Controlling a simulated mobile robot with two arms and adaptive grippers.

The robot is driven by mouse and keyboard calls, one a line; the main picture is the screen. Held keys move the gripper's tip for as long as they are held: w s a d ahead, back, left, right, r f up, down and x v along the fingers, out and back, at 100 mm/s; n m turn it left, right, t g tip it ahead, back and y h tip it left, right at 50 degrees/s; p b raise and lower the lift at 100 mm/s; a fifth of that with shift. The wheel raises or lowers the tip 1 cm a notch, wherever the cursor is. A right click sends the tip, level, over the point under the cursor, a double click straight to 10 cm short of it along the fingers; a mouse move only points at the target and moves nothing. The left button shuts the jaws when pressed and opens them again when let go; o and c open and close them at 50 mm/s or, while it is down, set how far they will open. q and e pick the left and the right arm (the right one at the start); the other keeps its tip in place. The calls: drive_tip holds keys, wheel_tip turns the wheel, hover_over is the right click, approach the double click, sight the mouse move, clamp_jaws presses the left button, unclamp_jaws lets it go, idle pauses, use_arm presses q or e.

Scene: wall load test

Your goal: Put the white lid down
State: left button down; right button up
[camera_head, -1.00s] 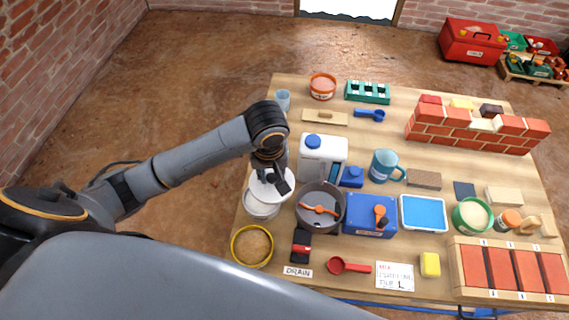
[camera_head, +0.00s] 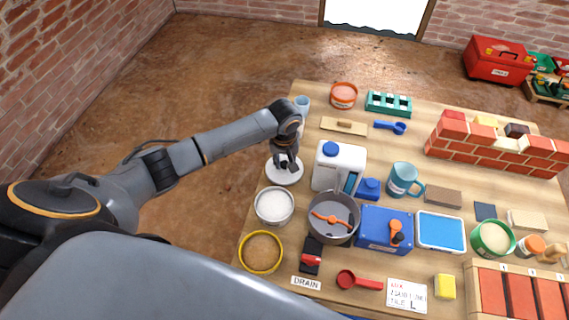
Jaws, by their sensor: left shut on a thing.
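The white lid (camera_head: 284,174) is a round disc with a dark knob at its middle. My left gripper (camera_head: 286,164) is over it, pointing down, and is shut on its knob. The lid is at the table's left edge, behind a white tub (camera_head: 274,206). I cannot tell whether the lid touches the table or hangs just above it. The white tub is uncovered and shows white content. My right gripper is not in view.
A white jug with a blue cap (camera_head: 339,166) stands right of the lid. A light blue cup (camera_head: 302,103) and a wooden float (camera_head: 344,126) lie behind it. A grey pot (camera_head: 333,218), a yellow-rimmed tub (camera_head: 261,252) and a blue box (camera_head: 384,229) are nearer the front.

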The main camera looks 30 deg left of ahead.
sight(284, 173)
use_arm(q)
drive_tip(key=shift+f, duration=0.45)
drive_tip(key=shift+f, duration=0.1)
drive_tip(key=c, duration=1.1)
unclamp_jaws()
drive_tip(key=r, duration=0.4)
drive_tip(key=s+r+p, duration=0.1)
drive_tip(key=r, duration=0.7)
drive_tip(key=shift+s+d+p, duration=0.15)
drive_tip(key=shift+d+p, duration=0.15)
drive_tip(key=shift+d, duration=0.05)
